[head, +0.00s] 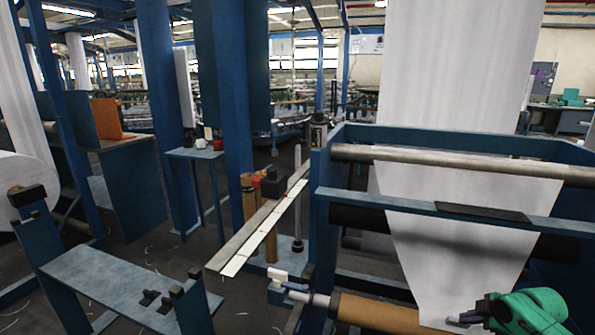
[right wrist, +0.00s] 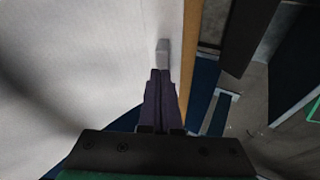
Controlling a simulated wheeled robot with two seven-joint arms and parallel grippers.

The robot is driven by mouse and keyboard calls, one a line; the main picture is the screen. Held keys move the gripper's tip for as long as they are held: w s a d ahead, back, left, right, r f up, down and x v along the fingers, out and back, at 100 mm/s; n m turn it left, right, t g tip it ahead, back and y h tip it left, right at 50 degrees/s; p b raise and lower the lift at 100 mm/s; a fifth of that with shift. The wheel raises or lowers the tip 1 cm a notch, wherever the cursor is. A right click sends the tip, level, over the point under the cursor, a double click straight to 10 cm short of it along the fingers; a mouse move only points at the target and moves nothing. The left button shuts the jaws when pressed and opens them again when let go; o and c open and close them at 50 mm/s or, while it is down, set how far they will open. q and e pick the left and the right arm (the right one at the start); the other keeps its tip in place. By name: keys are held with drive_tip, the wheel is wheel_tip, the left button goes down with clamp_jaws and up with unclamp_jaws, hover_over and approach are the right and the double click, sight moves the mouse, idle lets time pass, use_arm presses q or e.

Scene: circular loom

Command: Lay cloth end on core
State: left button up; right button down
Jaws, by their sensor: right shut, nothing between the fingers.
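The white cloth (head: 455,250) hangs down from the rollers and narrows toward its lower end, in front of the brown core (head: 380,312). The core runs left to right at the bottom of the head view. The cloth's lower end overlaps the core there; whether it touches cannot be told. My right gripper (head: 464,321), green with dark fingers, is at the cloth's lower end. In the right wrist view its fingers (right wrist: 161,75) are shut and empty, over the cloth (right wrist: 80,60) near its edge. A brown strip of the core (right wrist: 190,50) shows beside that edge. My left gripper is out of view.
A blue frame with a metal roller (head: 450,163) and a blue crossbar (head: 400,203) stands above the core. A white-and-grey fitting (head: 290,283) is at the core's left end. A long flat bar (head: 255,235) juts forward. A blue bench (head: 125,280) stands at left.

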drive_tip(key=shift+r, duration=0.1)
wheel_tip(320, 180, up, 6)
drive_tip(key=p, duration=0.5)
drive_tip(key=shift+p, duration=0.35)
drive_tip(key=shift+s, duration=0.1)
